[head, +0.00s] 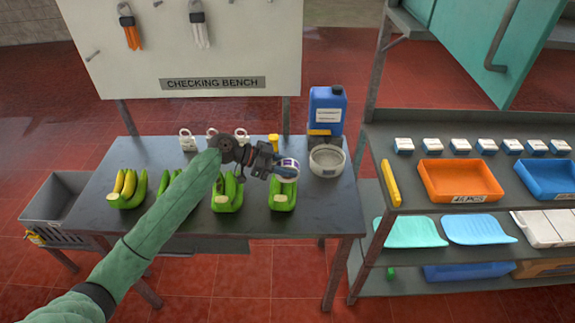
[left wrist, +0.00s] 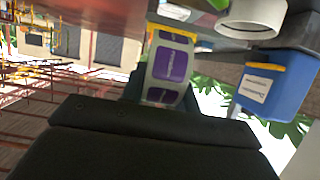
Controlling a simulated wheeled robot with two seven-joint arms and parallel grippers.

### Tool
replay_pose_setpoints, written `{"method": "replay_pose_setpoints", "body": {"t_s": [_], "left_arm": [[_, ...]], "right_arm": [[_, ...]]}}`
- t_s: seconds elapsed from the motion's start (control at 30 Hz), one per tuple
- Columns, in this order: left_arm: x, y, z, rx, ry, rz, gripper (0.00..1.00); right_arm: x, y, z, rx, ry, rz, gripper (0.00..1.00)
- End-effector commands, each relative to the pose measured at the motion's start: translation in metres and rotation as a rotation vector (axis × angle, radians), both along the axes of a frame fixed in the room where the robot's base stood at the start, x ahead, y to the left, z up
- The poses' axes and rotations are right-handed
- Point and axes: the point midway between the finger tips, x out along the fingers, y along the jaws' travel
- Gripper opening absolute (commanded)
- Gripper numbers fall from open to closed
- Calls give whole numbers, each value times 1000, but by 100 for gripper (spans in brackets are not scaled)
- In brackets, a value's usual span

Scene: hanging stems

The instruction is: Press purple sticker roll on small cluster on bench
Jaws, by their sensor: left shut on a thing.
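My left gripper (head: 277,167) is shut on the purple sticker roll (head: 288,167), a white roll with purple labels. In the left wrist view the roll (left wrist: 170,65) shows its purple stickers close up, beyond the dark gripper body. The roll is over the far end of the rightmost green banana cluster (head: 283,195); I cannot tell whether they touch. Another green cluster (head: 228,194) lies left of it. A further one is partly hidden by my arm, and a yellow-green cluster (head: 128,190) lies at the left. I cannot tell which is the small one. My right gripper is out of view.
The dark bench (head: 335,215) holds a round grey bowl (head: 327,161) and a blue jug (head: 327,112) at the back right, plus a small yellow item (head: 273,143). A grey crate (head: 58,205) stands left. A shelf with an orange tray (head: 460,181) stands right.

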Motion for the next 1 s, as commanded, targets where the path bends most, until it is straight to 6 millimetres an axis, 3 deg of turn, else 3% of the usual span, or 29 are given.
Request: {"method": "replay_pose_setpoints", "body": {"t_s": [0.5,1.0], "left_arm": [[0,0,-40,0,1,0,3],[0,0,-44,0,0,0,3]], "right_arm": [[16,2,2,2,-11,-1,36],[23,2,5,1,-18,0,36]]}}
